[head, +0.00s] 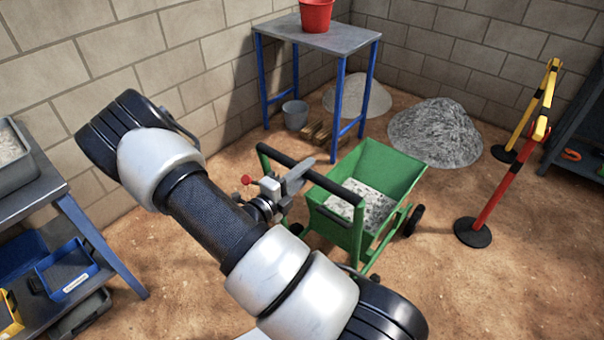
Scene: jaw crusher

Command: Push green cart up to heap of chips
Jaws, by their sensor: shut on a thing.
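The green cart (385,165) stands on the dirt floor at the middle of the head view, with grey chips (365,203) in its tub. My gripper (297,178) is shut on the cart's black push handle (330,185); the fingers hide part of the bar. A grey speckled heap of chips (435,132) lies on the floor beyond the cart, up and to the right. A gap of bare floor shows between the cart and this heap. My arm hides the floor at the near left of the cart.
A paler heap (357,97) lies by the back wall. A blue-legged table (335,40) with a red bucket (316,15) stands left of it; a grey bucket (295,115) is underneath. A red post (490,190) and yellow post (535,110) stand right. A workbench (30,190) is left.

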